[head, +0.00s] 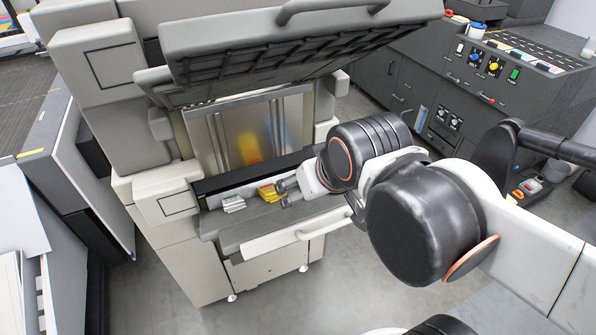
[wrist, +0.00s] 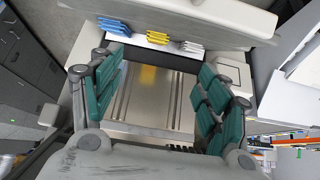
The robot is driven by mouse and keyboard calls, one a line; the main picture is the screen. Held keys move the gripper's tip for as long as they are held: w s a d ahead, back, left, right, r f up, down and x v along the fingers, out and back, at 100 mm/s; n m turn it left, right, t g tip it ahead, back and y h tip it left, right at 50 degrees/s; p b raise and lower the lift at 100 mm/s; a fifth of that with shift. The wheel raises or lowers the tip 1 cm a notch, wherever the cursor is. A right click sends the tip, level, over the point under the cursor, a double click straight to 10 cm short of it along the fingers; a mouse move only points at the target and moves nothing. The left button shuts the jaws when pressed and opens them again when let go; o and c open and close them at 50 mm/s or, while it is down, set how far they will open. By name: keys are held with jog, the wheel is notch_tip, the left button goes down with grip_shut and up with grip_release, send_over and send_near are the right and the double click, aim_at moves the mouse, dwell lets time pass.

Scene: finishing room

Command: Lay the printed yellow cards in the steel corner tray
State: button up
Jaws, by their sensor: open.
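The yellow cards (head: 268,192) lie in a small stack on the front ledge of the open machine. In the wrist view the yellow cards (wrist: 157,38) lie between blue and white stacks, beyond my fingertips. A ribbed steel panel (head: 205,135) inside the machine appears to be the steel tray; its corner form is unclear. The panel (wrist: 150,108) also shows between my fingers in the wrist view. My gripper (head: 287,194) is close to the yellow cards at their right. In the wrist view my gripper (wrist: 160,75) has its green fingers wide apart, with nothing held.
White cards (head: 233,203) lie left of the yellow ones; blue cards (wrist: 113,26) show in the wrist view. The raised lid (head: 300,45) hangs above the panel. A pale handle bar (head: 290,236) runs along the front. A dark control cabinet (head: 440,85) stands at right.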

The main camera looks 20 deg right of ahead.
jog(key=shift+o, duration=0.5)
jog(key=shift+s, duration=0.35)
jog(key=g+b, duration=0.2)
jog(key=g, duration=0.1)
send_over(273, 190)
jog(key=s, duration=0.3)
jog(key=f, duration=1.6)
jog(key=shift+s+a+f, duration=0.15)
jog(key=shift+a+f, duration=0.1)
jog(key=shift+a, duration=0.15)
jog(key=b+x, duration=0.1)
jog(key=x, duration=0.1)
jog(key=d+b+x, duration=0.1)
jog(key=x, duration=0.1)
jog(key=shift+w+f+b, duration=0.1)
jog(key=shift+w+b, duration=0.1)
jog(key=shift+b, duration=0.1)
jog(key=shift+w+a+f, duration=0.1)
jog(key=shift+w+f, duration=0.15)
jog(key=shift+f, duration=0.2)
jog(key=shift+r, duration=0.1)
